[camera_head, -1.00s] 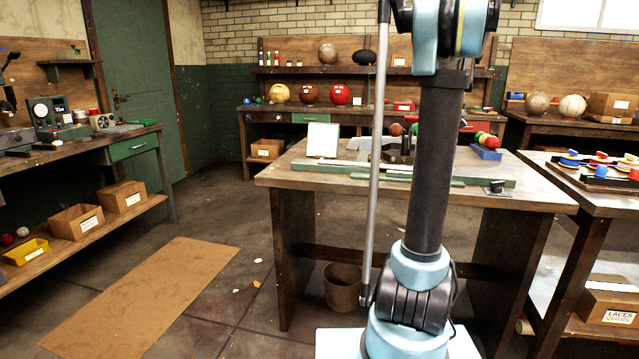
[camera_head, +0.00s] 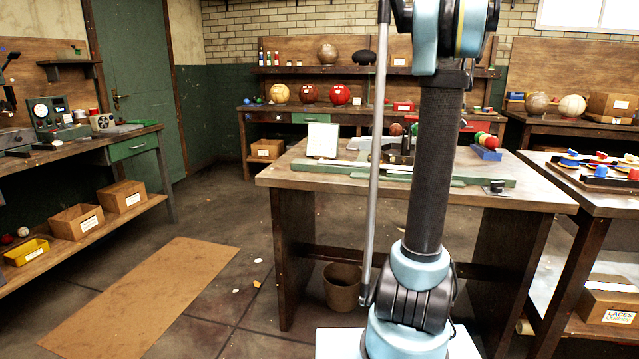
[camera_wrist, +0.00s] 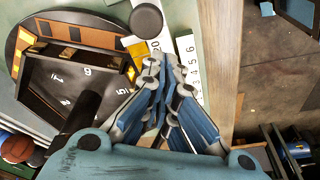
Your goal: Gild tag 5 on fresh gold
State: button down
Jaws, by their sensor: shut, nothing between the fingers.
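In the wrist view my gripper (camera_wrist: 168,68) is shut and empty, its fingertips beside a white numbered strip (camera_wrist: 190,70). A black many-sided holder (camera_wrist: 62,85) lies left of the fingers, with small white numbers inside. One number there looks like a 5 (camera_wrist: 122,90); I cannot tell whether it is tag 5. I cannot tell which gold is fresh. A dark part of my arm or hand hides the holder's lower right.
A black round knob (camera_wrist: 147,18) stands just above the fingertips. In the head view the workbench (camera_head: 300,175) holds a white card (camera_head: 322,140), a long green rail (camera_head: 440,176) and a blue rack of balls (camera_head: 486,152). My arm hides part of the bench.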

aim_at(484, 176)
jog(key=shift+s+f, duration=0.1)
jog(key=shift+f, duration=1.55)
jog(key=shift+s+d+f, duration=0.1)
jog(key=shift+s+d, duration=0.15)
jog(key=shift+d, duration=0.65)
jog(key=shift+s+d+r, duration=0.1)
jog(key=shift+s+d, duration=0.15)
jog(key=shift+d, duration=0.7)
jog(key=shift+s+d+f, duration=0.1)
jog(key=shift+s+d, duration=0.15)
jog(key=shift+d, duration=0.65)
jog(key=shift+s+d, duration=0.6)
jog(key=shift+d, duration=2)
jog(key=shift+s+d, duration=0.65)
jog(key=shift+d, duration=1.95)
jog(key=shift+s+d, duration=0.6)
jog(key=shift+d, duration=2)
jog(key=shift+w+a+r, duration=0.1)
jog(key=shift+a+r, duration=0.1)
jog(key=shift+r, duration=0.85)
jog(key=shift+w+a+r, duration=0.1)
jog(key=shift+a+r, duration=0.1)
jog(key=shift+r, duration=0.8)
jog(key=shift+w+a+r, duration=0.1)
jog(key=shift+a+r, duration=0.1)
jog(key=shift+r, duration=0.85)
